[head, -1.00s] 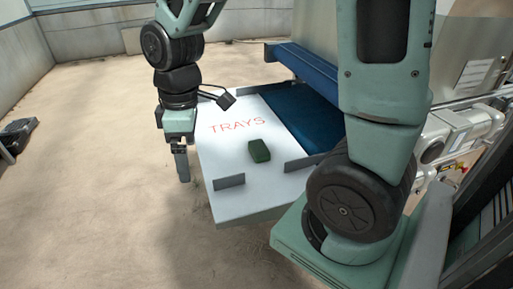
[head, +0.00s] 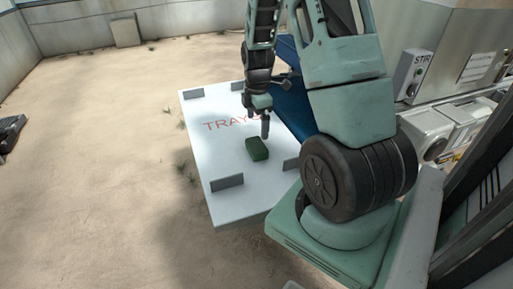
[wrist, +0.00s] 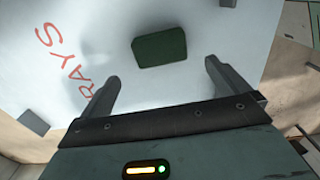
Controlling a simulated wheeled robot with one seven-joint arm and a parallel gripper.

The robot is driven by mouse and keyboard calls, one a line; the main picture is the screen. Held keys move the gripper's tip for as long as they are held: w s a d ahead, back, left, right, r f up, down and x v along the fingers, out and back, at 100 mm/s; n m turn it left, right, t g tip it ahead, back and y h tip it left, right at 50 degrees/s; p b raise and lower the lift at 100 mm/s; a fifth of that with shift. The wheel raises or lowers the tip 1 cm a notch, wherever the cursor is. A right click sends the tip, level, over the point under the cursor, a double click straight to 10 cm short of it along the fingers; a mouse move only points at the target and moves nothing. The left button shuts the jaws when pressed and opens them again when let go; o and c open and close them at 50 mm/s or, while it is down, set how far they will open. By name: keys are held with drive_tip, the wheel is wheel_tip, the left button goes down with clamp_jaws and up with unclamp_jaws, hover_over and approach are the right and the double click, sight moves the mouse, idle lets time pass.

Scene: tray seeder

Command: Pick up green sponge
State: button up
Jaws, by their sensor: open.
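The green sponge (head: 257,148) is a small dark green block lying on the white tray board (head: 207,157), near the red lettering. In the wrist view the sponge (wrist: 159,48) lies beyond the fingertips, roughly centred between them. My gripper (head: 257,130) hangs just behind the sponge in the head view. In the wrist view my gripper (wrist: 161,72) has its two fingers wide apart with nothing between them. The fingers do not appear to touch the sponge. Its exact height above the board is hard to tell.
Low grey upright tabs (head: 227,183) stand along the board's edges. A blue part of the machine (head: 291,110) borders the board on the right. A grey STIR control box (head: 413,75) is at the upper right. Open sandy floor lies to the left.

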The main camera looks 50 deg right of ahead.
sight(256, 145)
drive_tip(key=shift+w+a+f+p, duration=0.1)
drive_tip(key=shift+f+p, duration=0.6)
drive_tip(key=shift+f, duration=4)
drive_tip(key=c, duration=0.9)
drive_tip(key=shift+r, duration=0.15)
wheel_tip(256, 145, up, 10)
drive_tip(key=shift+f+b, duration=0.1)
drive_tip(key=shift+b, duration=0.45)
